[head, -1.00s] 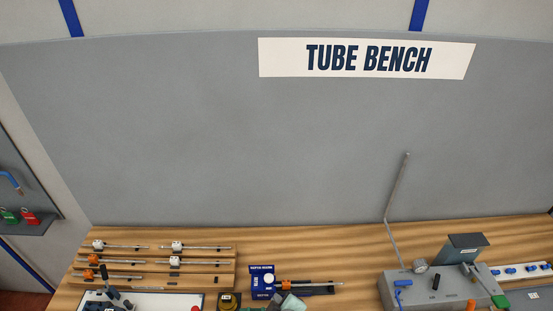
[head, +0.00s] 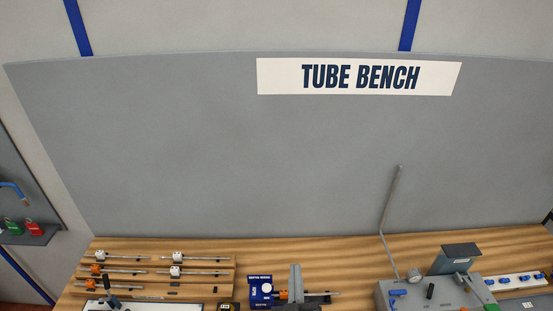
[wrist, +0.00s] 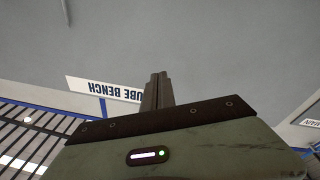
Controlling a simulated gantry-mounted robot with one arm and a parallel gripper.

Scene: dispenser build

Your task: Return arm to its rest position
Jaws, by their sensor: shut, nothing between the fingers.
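My gripper (head: 295,268) shows at the bottom middle of the head view as a narrow grey upright shape in front of the bench. In the wrist view its two fingers (wrist: 158,78) lie together with nothing between them. They point toward the grey back panel (head: 200,150), clear of any object. Most of my arm is out of view.
The wooden bench (head: 340,243) holds a rack of thin tubes (head: 160,275) at left. A blue gauge block (head: 261,287) stands near my gripper. A grey machine (head: 440,290) with a tall bent rod (head: 390,200) stands at right. Space above the bench middle is free.

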